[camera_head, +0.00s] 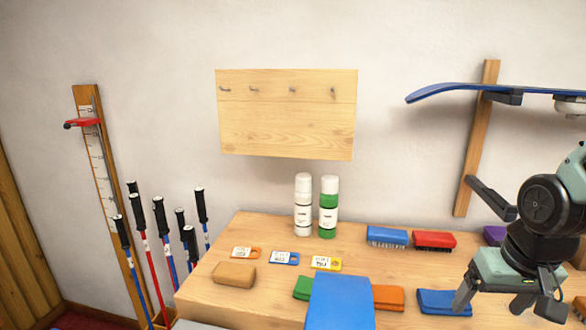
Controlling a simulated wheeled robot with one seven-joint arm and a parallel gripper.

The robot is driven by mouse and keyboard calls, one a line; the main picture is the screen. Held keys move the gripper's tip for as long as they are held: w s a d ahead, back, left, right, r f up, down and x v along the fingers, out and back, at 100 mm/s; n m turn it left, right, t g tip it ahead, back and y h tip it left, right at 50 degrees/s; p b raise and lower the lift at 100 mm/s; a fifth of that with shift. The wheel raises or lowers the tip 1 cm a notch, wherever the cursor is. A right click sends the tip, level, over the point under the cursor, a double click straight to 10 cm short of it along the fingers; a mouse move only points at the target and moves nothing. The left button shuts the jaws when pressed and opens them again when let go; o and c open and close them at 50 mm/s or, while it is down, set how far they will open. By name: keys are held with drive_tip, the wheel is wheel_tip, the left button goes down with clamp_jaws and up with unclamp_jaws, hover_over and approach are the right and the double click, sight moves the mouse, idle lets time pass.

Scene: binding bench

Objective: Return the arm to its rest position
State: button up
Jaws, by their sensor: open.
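My gripper (492,304) is at the right of the view, in front of and above the right part of the wooden bench (222,290). Its fingers point down and are spread apart, with nothing seen between them. A folded blue cloth (437,300) lies on the bench just left of the fingers. Part of my arm is cut off by the right edge of the view.
A white bottle (303,205) and a green one (328,208) stand at the back. Blue (387,237) and red brushes (434,240), several tags, a tan block (234,274) and a blue board (340,302) occupy the bench. A blue ski (480,91) hangs above my arm.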

drive_tip(key=s+a+r+n+g, duration=0.2)
drive_tip(key=s+a+n, duration=0.7)
drive_tip(key=s+a, duration=0.5)
drive_tip(key=a, duration=0.4)
drive_tip(key=shift+s+g, duration=0.15)
drive_tip(key=shift+g, duration=0.15)
drive_tip(key=shift+o, duration=0.5)
